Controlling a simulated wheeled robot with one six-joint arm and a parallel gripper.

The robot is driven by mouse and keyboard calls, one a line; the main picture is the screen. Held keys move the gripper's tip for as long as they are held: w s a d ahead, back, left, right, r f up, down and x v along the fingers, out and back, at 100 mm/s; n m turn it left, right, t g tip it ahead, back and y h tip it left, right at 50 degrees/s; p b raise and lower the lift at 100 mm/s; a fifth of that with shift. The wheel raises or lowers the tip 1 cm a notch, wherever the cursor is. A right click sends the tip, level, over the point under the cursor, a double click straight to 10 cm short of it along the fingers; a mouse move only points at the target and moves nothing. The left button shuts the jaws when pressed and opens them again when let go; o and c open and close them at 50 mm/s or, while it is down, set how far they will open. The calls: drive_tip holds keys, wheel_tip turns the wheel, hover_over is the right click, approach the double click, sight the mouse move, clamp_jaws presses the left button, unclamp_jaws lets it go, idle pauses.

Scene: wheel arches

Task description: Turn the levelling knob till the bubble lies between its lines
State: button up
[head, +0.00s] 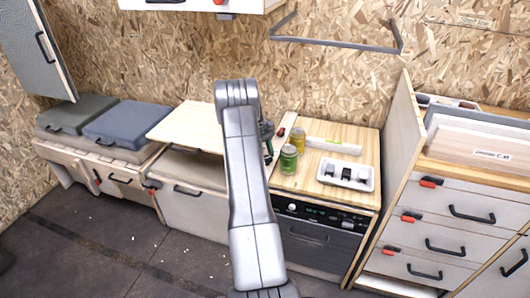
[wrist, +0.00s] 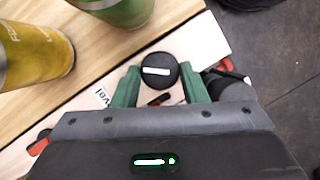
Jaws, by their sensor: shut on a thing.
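A round black knob (wrist: 158,60) with a white bar mark shows in the wrist view, on a pale strip (wrist: 190,45) with a label that seems to read "level" (wrist: 102,97). The white mark lies nearly level across the picture. My gripper (wrist: 160,78) has its green fingers on either side of the knob and is shut on it. In the head view my gripper (head: 267,131) is partly behind my arm, at the worktop's left edge, and the knob is hidden. A pale bar with a yellow-green patch (head: 320,142) lies at the back of the worktop. I cannot make out the bubble or its lines.
A green can (head: 288,159) and a yellow can (head: 298,139) stand close right of my gripper on the wooden worktop (head: 310,185). A white tray (head: 345,185) with dark items lies farther right. Drawers and a tall side panel (head: 400,125) bound the right.

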drive_tip(key=m, duration=0.2)
drive_tip(key=m+g+y, duration=0.1)
drive_tip(key=m, duration=0.1)
drive_tip(key=shift+w+d+m+y, duration=0.15)
drive_tip(key=shift+d+m+y, duration=0.05)
drive_tip(key=shift+m+y, duration=0.1)
drive_tip(key=shift+d+m+y+p, duration=0.15)
drive_tip(key=shift+m+y, duration=0.25)
drive_tip(key=shift+m, duration=0.75)
drive_tip(key=shift+m+y+p, duration=0.15)
drive_tip(key=shift+m+y, duration=0.25)
drive_tip(key=shift+m, duration=0.75)
drive_tip(key=o, duration=1)
drive_tip(key=shift+r, duration=0.1)
drive_tip(key=p+v, duration=0.5)
drive_tip(key=v, duration=0.8)
drive_tip(key=shift+w+d+r, duration=0.1)
drive_tip(key=shift+w+r, duration=0.15)
